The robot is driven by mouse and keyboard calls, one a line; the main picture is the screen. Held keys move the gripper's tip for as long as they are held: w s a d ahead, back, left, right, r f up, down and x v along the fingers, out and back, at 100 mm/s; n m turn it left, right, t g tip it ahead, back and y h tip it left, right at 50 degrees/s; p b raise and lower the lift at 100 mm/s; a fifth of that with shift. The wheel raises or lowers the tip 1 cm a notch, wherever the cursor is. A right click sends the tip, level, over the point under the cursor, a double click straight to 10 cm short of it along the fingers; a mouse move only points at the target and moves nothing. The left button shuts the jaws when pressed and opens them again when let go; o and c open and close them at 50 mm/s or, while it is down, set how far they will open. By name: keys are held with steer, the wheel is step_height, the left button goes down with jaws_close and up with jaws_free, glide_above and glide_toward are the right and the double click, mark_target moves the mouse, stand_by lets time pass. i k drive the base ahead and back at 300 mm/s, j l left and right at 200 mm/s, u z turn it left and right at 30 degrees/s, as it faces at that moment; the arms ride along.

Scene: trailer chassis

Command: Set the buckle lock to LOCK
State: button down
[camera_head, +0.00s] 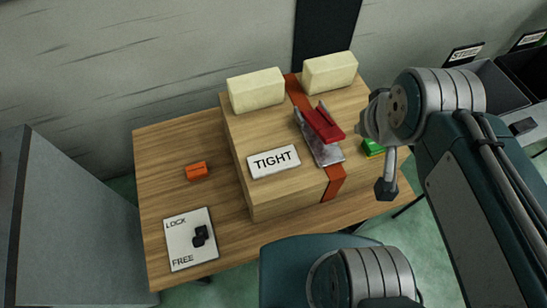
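A white panel (178,241) lies flat at the front left of the wooden table, with LOCK printed at its far edge and FREE at its near edge. A small black switch (200,236) sits on its right side, roughly between the two words; I cannot tell which way it is set. The strap buckle (324,135), silver with a red handle, sits on an orange strap over a wooden box. My gripper (387,188) is at the right, beside the box and far from the panel. Its fingers are partly hidden, and I cannot tell whether they are open.
The wooden box (240,165) carries two cream blocks (256,90) and a TIGHT sign (273,162). An orange block (196,171) lies on the table (160,190) left of the box. A green-and-yellow piece (373,148) shows by my wrist. A grey cabinet (75,220) stands left.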

mark_target(197, 241)
steer(key=u, duration=2.25)
steer(key=k+u, duration=0.15)
steer(key=k, duration=0.65)
